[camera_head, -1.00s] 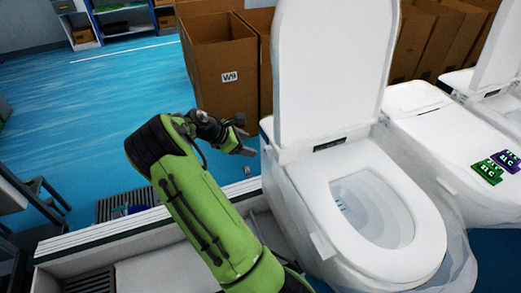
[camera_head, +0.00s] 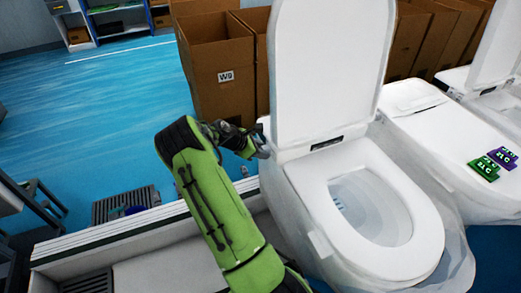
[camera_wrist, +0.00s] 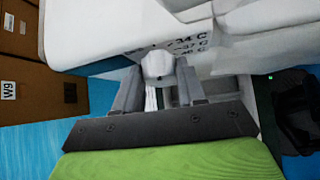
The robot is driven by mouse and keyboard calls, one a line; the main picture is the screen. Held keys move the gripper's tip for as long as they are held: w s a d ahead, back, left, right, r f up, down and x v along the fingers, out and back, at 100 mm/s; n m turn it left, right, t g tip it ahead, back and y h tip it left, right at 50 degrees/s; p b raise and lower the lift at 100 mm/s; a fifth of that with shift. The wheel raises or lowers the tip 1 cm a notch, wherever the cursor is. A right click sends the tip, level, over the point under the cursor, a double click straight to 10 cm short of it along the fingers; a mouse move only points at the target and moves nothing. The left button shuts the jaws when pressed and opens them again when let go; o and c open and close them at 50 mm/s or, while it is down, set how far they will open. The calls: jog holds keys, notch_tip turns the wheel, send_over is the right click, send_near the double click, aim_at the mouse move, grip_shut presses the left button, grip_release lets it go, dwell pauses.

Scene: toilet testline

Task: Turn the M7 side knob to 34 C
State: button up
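The side knob (camera_wrist: 157,66) is a small white knob on the side of the white toilet (camera_head: 375,215). In the wrist view, dark temperature labels (camera_wrist: 188,45) sit just right of the knob; 34 C is the top line and 37 C is below it. The knob's pointer direction is too blurred to tell. My gripper (camera_wrist: 158,80) is open, one grey finger on each side of the knob. Whether either finger touches it I cannot tell. In the head view, my gripper (camera_head: 262,150) is at the toilet's left side near the lid hinge, and the knob is hidden.
Open cardboard boxes (camera_head: 222,75) stand behind the toilet. A second toilet (camera_head: 445,135) with green and purple tags (camera_head: 485,167) is on the right. A low ledge (camera_head: 130,232) runs along the left.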

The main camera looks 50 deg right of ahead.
jog(key=c, duration=0.3)
jog(key=shift+f+b, duration=0.1)
jog(key=shift+b, duration=0.3)
jog(key=m+t+h+b, duration=0.1)
jog(key=b, duration=0.2)
jog(key=m+t+h+b, duration=0.1)
jog(key=t+b, duration=0.1)
jog(key=b, duration=0.1)
jog(key=m+t+h+b, duration=0.1)
jog(key=b, duration=0.3)
jog(key=shift+s+a+f+t+h, duration=0.2)
jog(key=shift+s+t+h, duration=0.1)
jog(key=shift+m, duration=0.3)
jog(key=shift+r, duration=0.1)
jog(key=o, duration=1.1)
